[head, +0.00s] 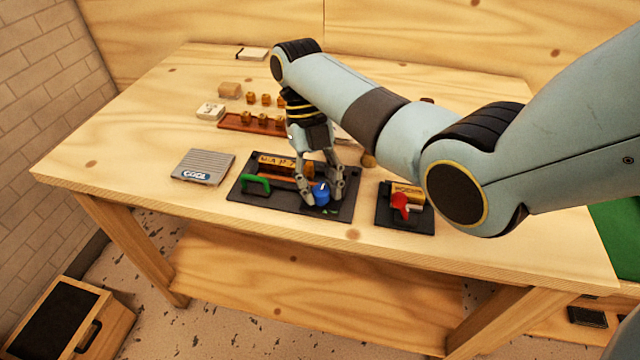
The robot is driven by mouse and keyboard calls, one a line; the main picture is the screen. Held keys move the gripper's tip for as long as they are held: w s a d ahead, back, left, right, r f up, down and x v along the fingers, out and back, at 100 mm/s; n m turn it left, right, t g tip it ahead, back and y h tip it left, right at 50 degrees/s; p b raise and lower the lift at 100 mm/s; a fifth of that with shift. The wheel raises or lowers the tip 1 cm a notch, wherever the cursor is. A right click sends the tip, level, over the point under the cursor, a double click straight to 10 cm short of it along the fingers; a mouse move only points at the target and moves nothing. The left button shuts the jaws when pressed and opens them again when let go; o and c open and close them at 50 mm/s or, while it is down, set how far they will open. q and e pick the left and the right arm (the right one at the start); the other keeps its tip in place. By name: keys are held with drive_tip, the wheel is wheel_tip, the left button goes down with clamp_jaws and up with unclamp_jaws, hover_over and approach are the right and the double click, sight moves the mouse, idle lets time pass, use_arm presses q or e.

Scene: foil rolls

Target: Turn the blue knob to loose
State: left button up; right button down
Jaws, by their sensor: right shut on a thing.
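The blue knob (321,194) stands on the right part of a dark panel (285,208) near the front of the table. A light mark shows on top of the knob. My right gripper (322,196) reaches down from above, with one finger on each side of the knob, and is shut on it. Small green marks (328,211) lie on the panel just in front of the knob; I cannot read them. My left gripper is not in view.
A green handle (256,184) and a lettered wooden block (279,165) are on the same panel. A grey "COOL" plate (203,167) lies to the left. A second dark panel (421,226) with a red part (401,204) is to the right. The table's front left is clear.

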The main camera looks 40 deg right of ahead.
drive_tip(key=c, duration=0.9)
unclamp_jaws()
drive_tip(key=shift+c, duration=0.2)
